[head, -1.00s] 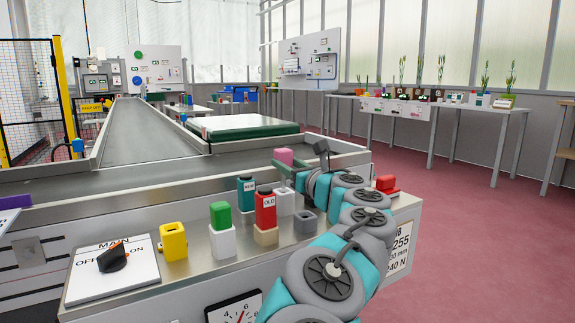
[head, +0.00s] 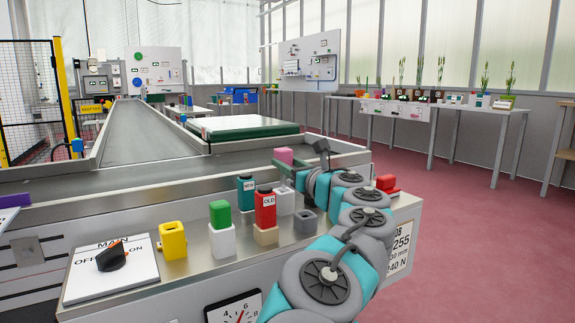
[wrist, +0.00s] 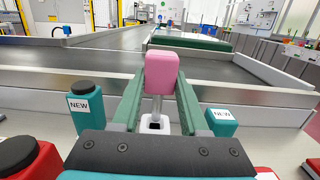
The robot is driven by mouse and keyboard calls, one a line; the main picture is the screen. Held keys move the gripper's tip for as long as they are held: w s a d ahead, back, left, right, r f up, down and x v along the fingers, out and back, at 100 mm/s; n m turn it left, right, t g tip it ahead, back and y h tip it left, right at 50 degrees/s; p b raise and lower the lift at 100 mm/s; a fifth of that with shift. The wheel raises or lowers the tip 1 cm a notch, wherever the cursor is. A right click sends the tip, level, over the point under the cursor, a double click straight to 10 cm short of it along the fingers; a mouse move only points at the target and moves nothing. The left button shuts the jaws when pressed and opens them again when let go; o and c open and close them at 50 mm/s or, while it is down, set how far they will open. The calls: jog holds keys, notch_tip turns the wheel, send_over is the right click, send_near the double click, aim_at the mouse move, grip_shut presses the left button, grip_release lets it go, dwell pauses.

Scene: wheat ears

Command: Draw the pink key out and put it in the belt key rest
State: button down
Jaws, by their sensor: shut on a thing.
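The pink key (wrist: 162,72) stands upright between the green fingers of my gripper (wrist: 160,92), which are shut on it. Its pale shaft runs down to the dark hole of a white block (wrist: 146,127); how deep the tip sits I cannot tell. In the head view the pink key (head: 283,155) shows above my gripper (head: 287,167), over the white block (head: 285,203), and my arm hides part of the fingers. A grey block (head: 304,222) with an open top stands just right of the white block. No label marks it as the belt key rest.
A red OLD piece (head: 265,210), a teal NEW piece (head: 245,190), a green-topped white block (head: 221,232) and a yellow block (head: 173,241) stand left on the panel. A red piece (head: 387,184) lies right of my arm. The conveyor belt (head: 140,135) runs behind.

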aim_at(285, 181)
jog(key=shift+f+b, duration=1.95)
jog(key=shift+f, duration=0.15)
jog(key=shift+f, duration=0.5)
jog(key=shift+r, duration=0.1)
jog(key=shift+r+p, duration=1.95)
jog(key=shift+r, duration=0.65)
jog(key=shift+r, duration=0.25)
jog(key=shift+b, duration=0.45)
jog(key=shift+f+b, duration=1.3)
jog(key=shift+f, duration=0.55)
